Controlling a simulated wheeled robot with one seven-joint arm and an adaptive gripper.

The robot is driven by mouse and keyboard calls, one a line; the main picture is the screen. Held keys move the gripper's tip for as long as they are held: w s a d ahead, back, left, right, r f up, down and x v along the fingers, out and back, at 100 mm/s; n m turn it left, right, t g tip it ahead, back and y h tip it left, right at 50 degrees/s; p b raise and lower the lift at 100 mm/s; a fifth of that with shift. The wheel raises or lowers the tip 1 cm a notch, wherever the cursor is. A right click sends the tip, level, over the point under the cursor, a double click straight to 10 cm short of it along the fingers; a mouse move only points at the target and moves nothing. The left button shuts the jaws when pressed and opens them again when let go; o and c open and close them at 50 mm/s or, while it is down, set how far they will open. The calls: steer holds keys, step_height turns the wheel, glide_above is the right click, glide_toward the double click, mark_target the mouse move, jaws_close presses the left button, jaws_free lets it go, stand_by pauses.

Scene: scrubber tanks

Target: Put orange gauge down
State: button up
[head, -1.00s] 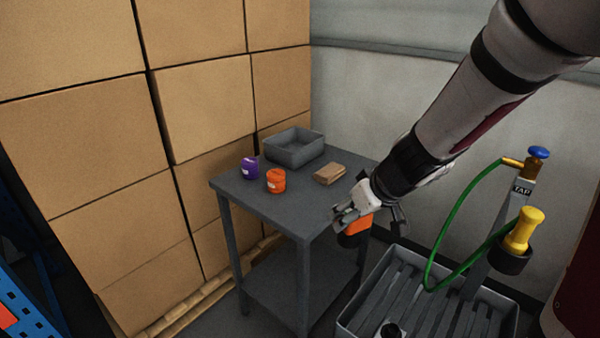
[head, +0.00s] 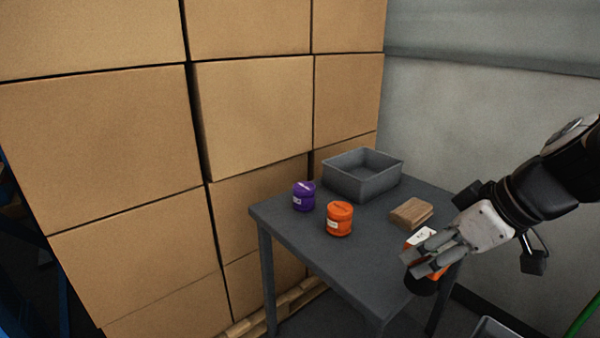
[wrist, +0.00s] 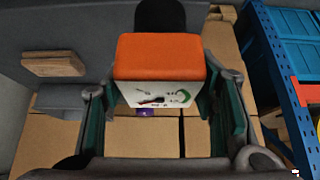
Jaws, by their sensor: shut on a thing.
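The orange gauge (wrist: 158,58) is a boxy orange block with a white dial face and a black end, seen large in the wrist view. My gripper (wrist: 160,112) is shut on it, with a finger on each side. In the head view my gripper (head: 432,254) holds the orange gauge (head: 441,272) at the right front edge of the grey table (head: 318,262). The fingers partly hide the gauge there. I cannot tell whether its black lower end touches the tabletop or hangs above it.
On the table stand a purple canister (head: 304,197), an orange canister (head: 339,219), a grey open bin (head: 362,176) and a small wooden block (head: 410,213). Stacked cardboard boxes (head: 110,140) wall off the left and back. The table's front middle is bare.

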steer(key=shift+w+a+f+b, duration=0.1)
steer(key=shift+w+a+f, duration=0.65)
steer(key=shift+w, duration=1.3)
steer(key=shift+w+a+f+b, duration=0.15)
steer(key=shift+w+a+f, duration=0.6)
steer(key=shift+w, duration=1.25)
steer(key=shift+w+a+f+b, duration=0.1)
steer(key=shift+w+a+f, duration=0.6)
steer(key=shift+w, duration=1.35)
steer(key=shift+d+f+b, duration=0.2)
steer(key=shift+f+b, duration=0.1)
steer(key=shift+f, duration=0.05)
steer(key=o, duration=1.3)
steer(key=shift+r, duration=0.15)
